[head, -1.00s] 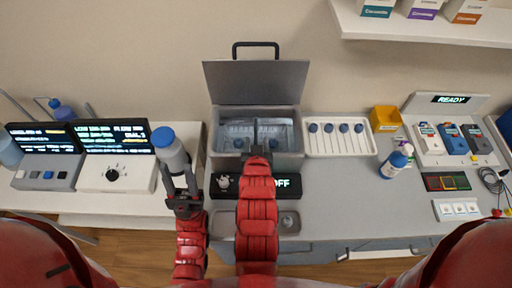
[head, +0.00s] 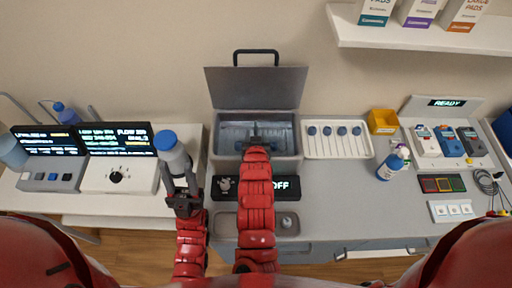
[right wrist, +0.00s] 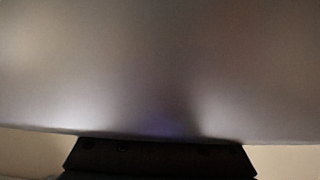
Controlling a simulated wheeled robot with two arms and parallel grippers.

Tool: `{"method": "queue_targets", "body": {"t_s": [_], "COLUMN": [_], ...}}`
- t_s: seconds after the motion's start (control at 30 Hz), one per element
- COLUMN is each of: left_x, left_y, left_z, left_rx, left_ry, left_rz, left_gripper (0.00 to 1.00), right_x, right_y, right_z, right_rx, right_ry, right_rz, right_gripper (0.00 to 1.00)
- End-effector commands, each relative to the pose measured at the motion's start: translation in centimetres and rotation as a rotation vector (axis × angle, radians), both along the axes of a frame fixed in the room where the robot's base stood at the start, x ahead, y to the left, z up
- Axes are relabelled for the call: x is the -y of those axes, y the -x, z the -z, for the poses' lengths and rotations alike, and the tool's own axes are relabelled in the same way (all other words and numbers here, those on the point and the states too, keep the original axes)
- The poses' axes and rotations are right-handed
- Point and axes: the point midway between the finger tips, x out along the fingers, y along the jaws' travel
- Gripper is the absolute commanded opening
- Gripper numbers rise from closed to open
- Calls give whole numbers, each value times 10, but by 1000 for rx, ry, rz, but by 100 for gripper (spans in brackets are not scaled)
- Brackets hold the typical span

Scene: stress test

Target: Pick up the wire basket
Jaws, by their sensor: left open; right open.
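The wire basket is not clearly made out; faint thin lines show inside the open grey tub (head: 297,122), which may be its wires. My right gripper (head: 255,136) is open over the middle of the tub and hides part of the inside. I cannot tell whether it touches anything. The right wrist view shows mostly a blurred grey surface and a dark bar, with no basket to be seen. My left gripper (head: 182,182) is open, pointing up the picture, just in front of a pale bottle with a blue cap (head: 174,156).
The tub's raised lid (head: 255,88) stands behind it. A dark control panel (head: 285,190) lies in front. Two monitors stand on the left.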

Motion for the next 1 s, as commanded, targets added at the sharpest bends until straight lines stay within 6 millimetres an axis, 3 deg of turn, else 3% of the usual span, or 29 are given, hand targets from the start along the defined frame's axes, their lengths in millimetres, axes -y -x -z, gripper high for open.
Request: {"method": "queue_targets", "body": {"t_s": [0.07, 0.3, 1.0], "left_x": [0, 0, 0], "left_y": [0, 0, 0], "left_z": [0, 0, 0], "left_rx": [0, 0, 0], "left_ry": [0, 0, 0], "left_rz": [0, 0, 0], "left_gripper": [45, 45, 45], "right_x": [0, 0, 0], "right_y": [0, 0, 0], "right_z": [0, 0, 0], "right_rx": [0, -1, -1], "right_ry": [0, 0, 0], "right_rz": [0, 0, 0], "right_gripper": [45, 2, 0]}}
